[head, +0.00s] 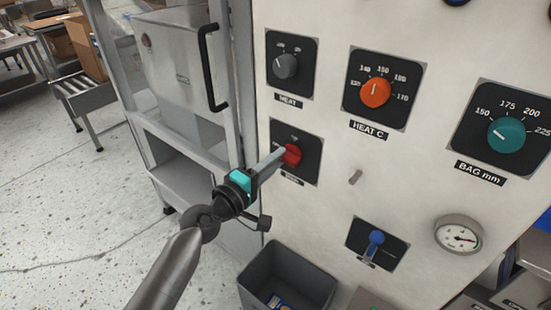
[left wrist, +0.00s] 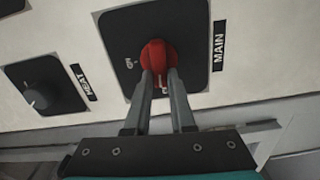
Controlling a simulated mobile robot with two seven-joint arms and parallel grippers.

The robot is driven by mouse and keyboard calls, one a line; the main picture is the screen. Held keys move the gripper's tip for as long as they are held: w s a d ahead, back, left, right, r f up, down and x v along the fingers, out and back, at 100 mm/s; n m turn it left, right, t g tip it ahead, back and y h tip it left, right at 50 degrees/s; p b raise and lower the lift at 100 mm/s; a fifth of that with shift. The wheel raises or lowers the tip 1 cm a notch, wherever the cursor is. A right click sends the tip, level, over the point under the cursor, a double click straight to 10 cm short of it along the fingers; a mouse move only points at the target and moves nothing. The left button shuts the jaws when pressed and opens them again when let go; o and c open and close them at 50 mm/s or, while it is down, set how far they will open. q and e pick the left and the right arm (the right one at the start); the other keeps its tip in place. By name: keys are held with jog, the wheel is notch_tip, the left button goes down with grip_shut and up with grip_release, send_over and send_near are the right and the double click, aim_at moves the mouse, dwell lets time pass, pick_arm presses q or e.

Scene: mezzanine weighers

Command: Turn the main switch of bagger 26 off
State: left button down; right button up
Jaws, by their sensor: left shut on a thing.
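The main switch is a red knob (head: 291,155) on a black square plate (head: 309,168) at the left of the white panel. In the left wrist view the red knob (left wrist: 158,58) sits on its plate, with the label MAIN (left wrist: 218,48) beside it. My left gripper (head: 283,155) reaches the knob from the left in the head view. In the left wrist view its two fingers (left wrist: 160,78) are shut on the knob, one on each side. The gripper hides part of the plate's markings. My right gripper is not in view.
Above the main switch is a grey HEAT knob (head: 285,66). To the right are an orange HEAT C knob (head: 375,92), a teal BAG mm knob (head: 506,135), a blue lever (head: 375,242) and a gauge (head: 459,234). A grey bin (head: 262,275) stands below.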

pick_arm(q)
jog(key=shift+n, duration=0.6)
jog(key=c, duration=0.8)
grip_release()
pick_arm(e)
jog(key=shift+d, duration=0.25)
pick_arm(q)
jog(key=shift+o, duration=0.2)
jog(key=shift+s, duration=0.1)
jog(key=b+v, duration=0.1)
jog(key=v, duration=1.4)
jog(key=shift+b, duration=0.35)
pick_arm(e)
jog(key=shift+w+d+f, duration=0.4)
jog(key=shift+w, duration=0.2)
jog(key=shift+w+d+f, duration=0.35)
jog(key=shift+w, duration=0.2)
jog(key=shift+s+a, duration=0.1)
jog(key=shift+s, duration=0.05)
